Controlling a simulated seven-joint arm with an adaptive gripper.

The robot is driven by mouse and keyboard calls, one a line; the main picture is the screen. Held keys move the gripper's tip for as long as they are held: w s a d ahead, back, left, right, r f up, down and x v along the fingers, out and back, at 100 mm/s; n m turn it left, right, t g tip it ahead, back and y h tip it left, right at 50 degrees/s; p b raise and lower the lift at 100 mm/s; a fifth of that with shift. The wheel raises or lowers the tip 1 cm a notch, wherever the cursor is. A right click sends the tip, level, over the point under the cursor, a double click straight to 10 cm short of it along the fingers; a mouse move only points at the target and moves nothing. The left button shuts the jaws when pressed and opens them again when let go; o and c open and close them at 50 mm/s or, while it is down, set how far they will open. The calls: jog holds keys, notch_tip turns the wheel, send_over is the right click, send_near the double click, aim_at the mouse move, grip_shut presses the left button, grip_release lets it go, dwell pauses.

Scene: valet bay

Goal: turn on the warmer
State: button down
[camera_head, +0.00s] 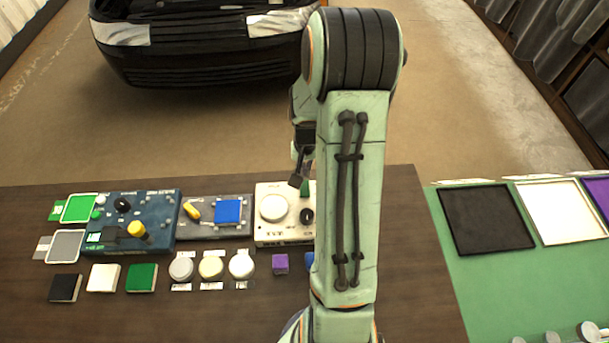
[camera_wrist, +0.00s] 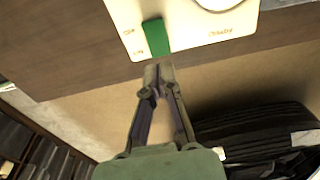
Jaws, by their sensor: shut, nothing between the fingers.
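A cream box that looks like the warmer (camera_head: 267,234) stands near the far edge of the wooden table, with a round white plate (camera_head: 273,207) and a black knob (camera_head: 307,216) on top. A green switch (camera_wrist: 156,37) sits near its edge in the wrist view, with small labels too blurred to read surely. In the head view the switch (camera_head: 305,188) is partly hidden behind my arm. My gripper (camera_wrist: 158,72) is shut and empty, its fingertips close to the switch's end; contact cannot be told. In the head view my gripper (camera_head: 298,180) is at the box's far side.
Left of the box are a grey panel (camera_head: 215,231) with a blue square and yellow lever, and a dark blue control box (camera_head: 167,230). Several round pucks, coloured blocks and a purple cube (camera_head: 281,264) lie in front. Coloured trays sit on the green mat (camera_head: 500,285) at right.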

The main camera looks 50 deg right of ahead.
aim_at(305, 187)
jog(key=shift+w+d+f, duration=0.1)
jog(key=shift+f, duration=0.85)
jog(key=shift+w+d+f, duration=0.1)
jog(key=shift+f, duration=0.8)
jog(key=shift+f, duration=0.3)
jog(key=shift+r, duration=0.1)
jog(key=shift+s+a+r, duration=0.3)
jog(key=shift+s+a, duration=0.2)
notch_tip(305, 187, up, 14)
jog(key=w+d, duration=0.1)
jog(key=shift+w, duration=0.15)
